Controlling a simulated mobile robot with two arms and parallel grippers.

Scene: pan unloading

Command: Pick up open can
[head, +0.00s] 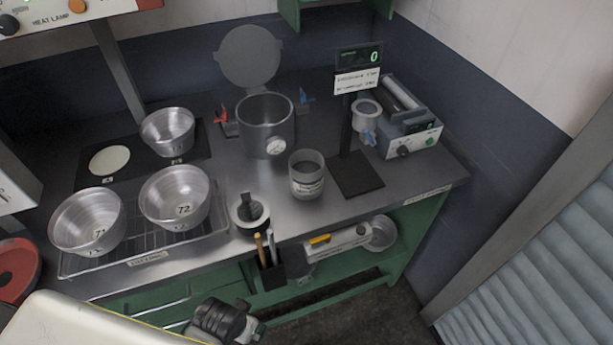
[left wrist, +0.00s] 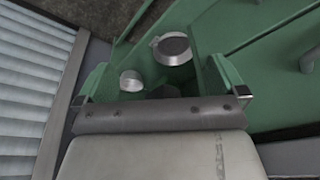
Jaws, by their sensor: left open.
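The open can (head: 306,180), grey and cylindrical with a label and no lid on it, stands upright on the metal counter (head: 310,218), left of the scale post. I cannot identify it with certainty in the left wrist view. My left gripper (left wrist: 160,95) is open, with its fingers spread at both sides of the left wrist view and nothing visibly held. In the head view my pale arm is at the bottom left, below the counter front and apart from the can. My right gripper is not in view.
A large lidded pot (head: 265,135) stands behind left of the can. A black-topped container (head: 249,214) and a pen holder (head: 270,277) are at the front edge. Metal bowls (head: 175,198) fill the left rack. A scale base (head: 355,177) is close right. The front-right counter is clear.

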